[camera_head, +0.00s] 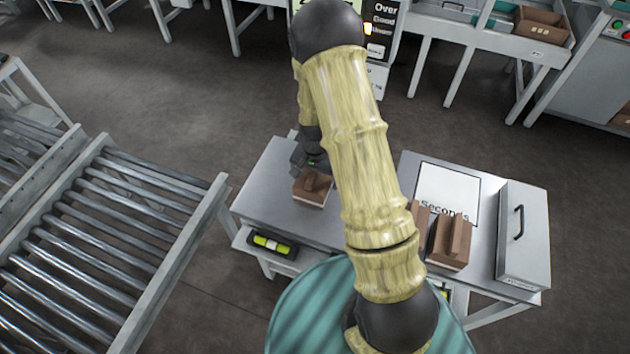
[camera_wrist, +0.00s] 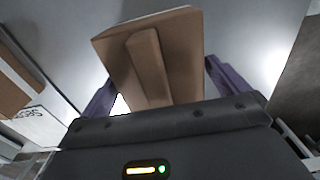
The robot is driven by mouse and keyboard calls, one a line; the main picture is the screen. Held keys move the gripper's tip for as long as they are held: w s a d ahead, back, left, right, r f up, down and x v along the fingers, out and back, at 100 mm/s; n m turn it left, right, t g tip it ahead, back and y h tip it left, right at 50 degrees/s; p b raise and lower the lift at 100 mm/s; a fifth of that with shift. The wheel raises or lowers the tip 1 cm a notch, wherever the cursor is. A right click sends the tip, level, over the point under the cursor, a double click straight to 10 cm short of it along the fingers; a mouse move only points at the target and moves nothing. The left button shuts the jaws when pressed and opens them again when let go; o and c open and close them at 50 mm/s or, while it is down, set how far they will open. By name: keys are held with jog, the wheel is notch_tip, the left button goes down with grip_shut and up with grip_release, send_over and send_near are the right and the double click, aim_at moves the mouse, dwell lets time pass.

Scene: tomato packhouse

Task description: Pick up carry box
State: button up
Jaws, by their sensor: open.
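A small brown carry box (camera_head: 312,188) with a raised ridge along its top and a pale lower edge sits on the grey worktable, left of my arm in the head view. My gripper (camera_head: 311,164) is right above and behind it, pointing down. In the wrist view the box (camera_wrist: 150,65) lies ahead, with its ridge between the two purple fingers of my gripper (camera_wrist: 162,82). The fingers are apart, with a gap beside the ridge; whether they touch the box I cannot tell.
More brown boxes (camera_head: 451,243) stand by a white "seconds" sheet (camera_head: 448,190), partly behind my arm. A grey case with a black handle (camera_head: 522,235) is at the table's right end. A roller conveyor (camera_head: 110,220) is at left; a yellow-green item (camera_head: 271,243) lies on a low shelf.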

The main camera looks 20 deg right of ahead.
jog(key=shift+w, duration=0.1)
dwell(0.3)
jog(key=shift+d, duration=0.1)
jog(key=c, duration=0.5)
jog(key=shift+a, duration=0.2)
jog(key=c, duration=0.6)
jog(key=shift+o, duration=0.2)
notch_tip(320, 180, up, 10)
jog(key=shift+d+r, duration=0.1)
notch_tip(320, 180, up, 12)
jog(key=n+p, duration=0.7)
jog(key=p, duration=2)
